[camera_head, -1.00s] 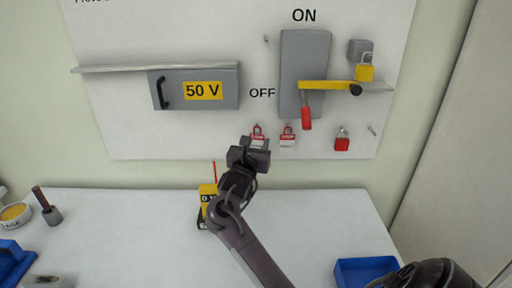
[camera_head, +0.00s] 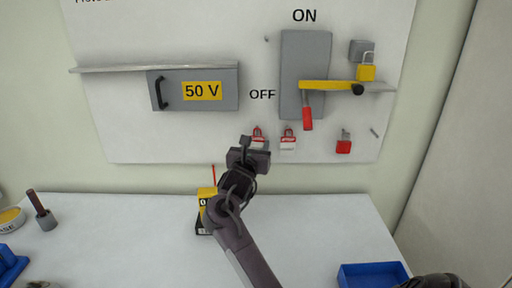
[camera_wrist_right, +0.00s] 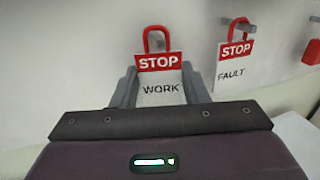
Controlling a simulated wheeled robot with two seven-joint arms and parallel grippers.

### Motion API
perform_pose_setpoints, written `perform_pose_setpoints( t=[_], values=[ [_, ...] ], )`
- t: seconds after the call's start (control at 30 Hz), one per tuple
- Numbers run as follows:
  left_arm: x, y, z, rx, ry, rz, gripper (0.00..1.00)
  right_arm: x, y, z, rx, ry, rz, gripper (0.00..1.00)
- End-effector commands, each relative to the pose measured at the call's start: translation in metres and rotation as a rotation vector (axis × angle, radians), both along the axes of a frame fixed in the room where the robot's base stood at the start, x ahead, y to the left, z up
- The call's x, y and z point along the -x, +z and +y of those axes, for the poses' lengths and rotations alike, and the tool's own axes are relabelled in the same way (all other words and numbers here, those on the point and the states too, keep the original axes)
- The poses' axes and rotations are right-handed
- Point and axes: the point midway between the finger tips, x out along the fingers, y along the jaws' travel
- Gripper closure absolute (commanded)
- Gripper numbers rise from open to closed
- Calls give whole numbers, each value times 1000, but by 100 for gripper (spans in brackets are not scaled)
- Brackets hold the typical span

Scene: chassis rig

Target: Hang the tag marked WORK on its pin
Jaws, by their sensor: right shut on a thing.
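The WORK tag (camera_wrist_right: 160,88) is white with a red STOP band and a red loop on top. In the right wrist view it stands upright between the fingers of my right gripper (camera_wrist_right: 160,92), which is shut on it. In the head view the tag (camera_head: 258,133) is at the board's lower edge, partly hidden by my right gripper (camera_head: 254,150). A small grey pin (camera_wrist_right: 164,43) shows at the tag's loop; I cannot tell if it passes through. My left gripper is not in view.
The FAULT tag (camera_wrist_right: 233,65) hangs just right of the WORK tag. A red padlock (camera_head: 344,146) hangs further right. Above are a red-handled lever (camera_head: 307,117) and a grey 50 V door (camera_head: 200,103). A yellow-black meter (camera_head: 206,205) and a blue bin (camera_head: 372,274) stand on the table.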

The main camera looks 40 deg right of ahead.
Motion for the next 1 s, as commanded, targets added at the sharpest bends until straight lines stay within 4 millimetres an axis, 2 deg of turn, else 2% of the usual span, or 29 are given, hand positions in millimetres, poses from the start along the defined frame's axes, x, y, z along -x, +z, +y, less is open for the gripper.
perform_pose_setpoints(
  t=[0.27,0.3,0.47,0.77,1.0],
  values=[
    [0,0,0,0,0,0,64,0,0,0,0,0,0,80],
    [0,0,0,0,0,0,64,0,0,0,0,0,0,54],
    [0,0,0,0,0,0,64,0,0,0,0,0,0,34],
    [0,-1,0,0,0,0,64,1,-1,2,-1,1,-1,34],
    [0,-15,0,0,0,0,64,20,-4,31,-5,3,-3,34]
  ],
)
